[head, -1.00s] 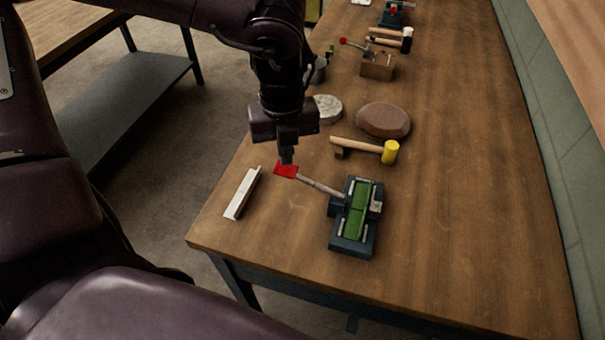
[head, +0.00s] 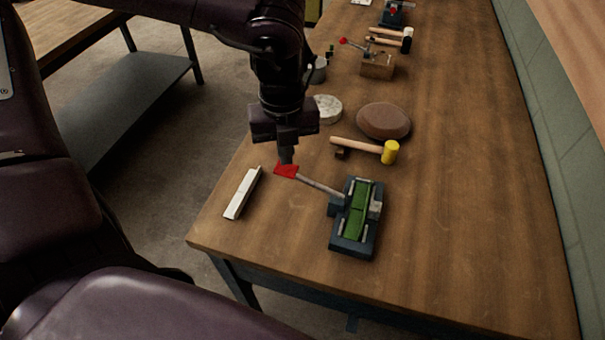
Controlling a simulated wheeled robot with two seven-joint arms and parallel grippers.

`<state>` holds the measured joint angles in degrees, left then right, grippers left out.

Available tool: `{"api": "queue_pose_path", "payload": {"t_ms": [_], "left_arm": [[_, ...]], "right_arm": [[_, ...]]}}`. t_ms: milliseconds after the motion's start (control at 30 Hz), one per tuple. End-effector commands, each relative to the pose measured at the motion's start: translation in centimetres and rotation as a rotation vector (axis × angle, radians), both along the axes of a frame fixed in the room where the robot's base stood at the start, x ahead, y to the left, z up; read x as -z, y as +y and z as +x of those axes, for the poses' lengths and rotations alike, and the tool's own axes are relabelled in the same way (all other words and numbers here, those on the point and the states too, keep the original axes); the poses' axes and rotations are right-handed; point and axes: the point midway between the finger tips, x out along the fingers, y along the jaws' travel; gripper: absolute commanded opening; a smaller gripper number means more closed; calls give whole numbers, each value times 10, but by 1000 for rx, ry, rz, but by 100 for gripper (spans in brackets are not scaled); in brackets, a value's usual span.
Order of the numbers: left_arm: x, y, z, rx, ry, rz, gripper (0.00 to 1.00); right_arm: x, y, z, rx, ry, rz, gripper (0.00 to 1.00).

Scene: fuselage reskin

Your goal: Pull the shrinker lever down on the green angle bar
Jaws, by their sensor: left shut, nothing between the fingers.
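The shrinker (head: 350,244) is a dark blue-grey block tool on the near part of the wooden bench. The green angle bar (head: 358,212) lies in its top, between its jaws. The shrinker lever (head: 318,185) slants up to the left from the tool and ends in a red grip (head: 286,170). My left gripper (head: 287,160) is shut, pointing down, with its fingertips at the top of the red grip. It looks to touch the grip, but I cannot tell for sure. Nothing shows between its fingers. My right gripper is not in view.
A white angle piece (head: 242,193) lies left of the lever near the bench edge. A yellow-headed mallet (head: 389,152), a brown rounded pad (head: 384,121) and a pale disc (head: 327,108) lie behind. The bench (head: 455,230) is clear to the right.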

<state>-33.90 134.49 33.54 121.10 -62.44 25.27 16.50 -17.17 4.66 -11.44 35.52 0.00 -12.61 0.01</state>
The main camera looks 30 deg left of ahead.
Motion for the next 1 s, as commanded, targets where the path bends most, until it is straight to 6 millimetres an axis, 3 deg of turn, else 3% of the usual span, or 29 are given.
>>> {"api": "queue_pose_path", "payload": {"t_ms": [1000], "left_arm": [[52,-1,-1,2,1,-1,0]], "right_arm": [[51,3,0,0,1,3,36]]}}
